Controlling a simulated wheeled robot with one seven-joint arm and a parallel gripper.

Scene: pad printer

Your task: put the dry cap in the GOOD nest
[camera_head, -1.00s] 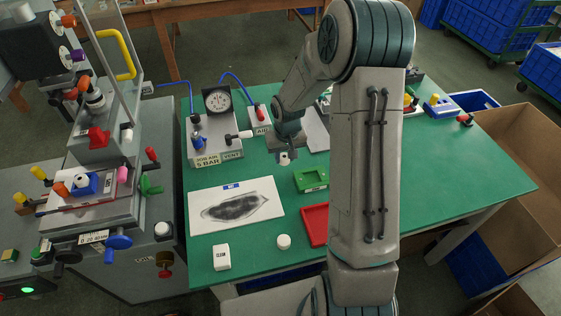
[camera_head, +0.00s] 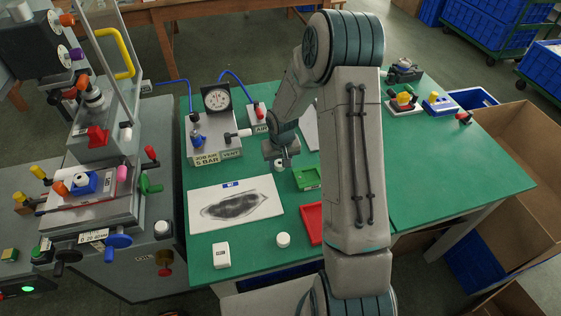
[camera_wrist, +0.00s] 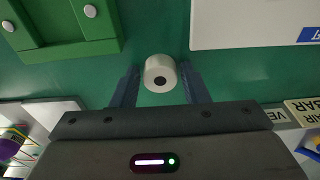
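A white round cap (camera_wrist: 158,72) with a dark centre lies between the fingertips of my gripper (camera_wrist: 160,85) in the wrist view. Narrow green gaps show on both sides of it, so the fingers are open around it. In the head view the cap (camera_head: 280,165) shows just below my gripper (camera_head: 281,158), over the green mat left of a green tray (camera_head: 307,179). The tray, with a small label too small to read, seems to be the GOOD nest; it also shows in the wrist view (camera_wrist: 62,42). Another white cap (camera_head: 283,240) stands near the front edge.
A red tray (camera_head: 313,222) is partly hidden by my arm. A white sheet with a dark smudge (camera_head: 236,205) lies left, with a white block (camera_head: 221,254) in front. A gauge unit (camera_head: 217,140) stands behind.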

